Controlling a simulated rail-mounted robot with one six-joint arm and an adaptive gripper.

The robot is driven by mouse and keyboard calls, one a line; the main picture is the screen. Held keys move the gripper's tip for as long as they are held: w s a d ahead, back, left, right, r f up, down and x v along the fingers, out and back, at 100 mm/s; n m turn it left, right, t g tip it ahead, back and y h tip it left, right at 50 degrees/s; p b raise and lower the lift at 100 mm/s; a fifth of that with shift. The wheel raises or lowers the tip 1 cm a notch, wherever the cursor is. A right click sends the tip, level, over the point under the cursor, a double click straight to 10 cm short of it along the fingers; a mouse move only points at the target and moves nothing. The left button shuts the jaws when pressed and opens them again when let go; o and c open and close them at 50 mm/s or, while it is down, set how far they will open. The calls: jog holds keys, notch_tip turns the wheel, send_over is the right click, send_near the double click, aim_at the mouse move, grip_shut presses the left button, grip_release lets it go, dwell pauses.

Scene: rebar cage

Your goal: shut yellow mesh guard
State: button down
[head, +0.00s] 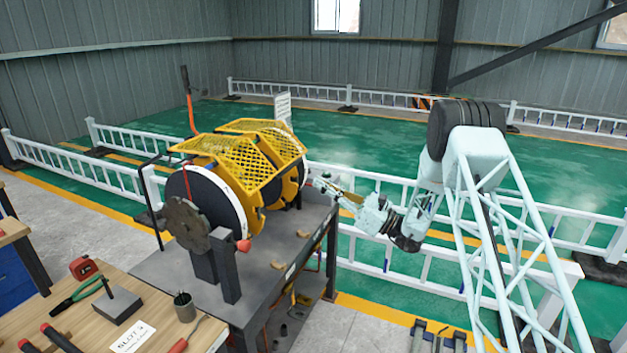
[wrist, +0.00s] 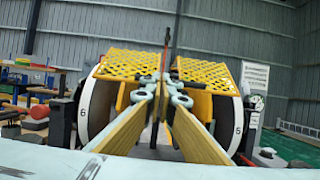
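The yellow mesh guard (head: 243,170) is on the drum machine on the dark bench. A second yellow mesh panel (head: 252,126) lies over the far drum. In the wrist view, mesh panels stand left (wrist: 130,64) and right (wrist: 205,72), with a gap between them. My gripper (head: 322,184) is at the machine's right side, pointing at it. In the wrist view its long fingers (wrist: 166,85) reach toward the gap, with a narrow space between their tips. It holds nothing visible. Whether the tips touch the guard is unclear.
A wooden table (head: 75,300) with pliers, a tape measure and a cup stands at front left. White railings (head: 425,200) run behind my arm. The green floor (head: 380,140) beyond is mostly clear.

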jog(key=shift+s+d+f, duration=0.15)
jog(key=shift+d, duration=0.2)
jog(key=s+a+r+n+g+h, duration=0.1)
jog(key=s+a+r+n+g, duration=0.15)
jog(key=s+r, duration=0.45)
jog(key=s+a+r+n+g+h, duration=0.2)
jog(key=s+r+n+g, duration=0.2)
jog(key=s+r, duration=0.3)
jog(key=s+d+r+n+g+h, duration=0.1)
jog(key=s+r+n+g+h, duration=0.15)
jog(key=s, duration=0.75)
jog(key=s+d+r+n+g+h, duration=0.1)
jog(key=s+r+n+h, duration=0.15)
jog(key=s, duration=0.75)
jog(key=s+d+n+t+h, duration=0.1)
jog(key=s+d+n+h, duration=0.3)
jog(key=s, duration=0.6)
jog(key=s+d+n+h, duration=0.1)
jog(key=s+d+h, duration=0.1)
jog(key=s+d, duration=0.6)
jog(key=s+d+f+n+t+h, duration=0.1)
jog(key=s+d+n+t+h, duration=0.4)
jog(key=s+d, duration=1)
jog(key=shift+s+d+f+t+h, duration=0.35)
jog(key=shift+s+d+t+h, duration=0.05)
jog(key=shift+d+h, duration=0.65)
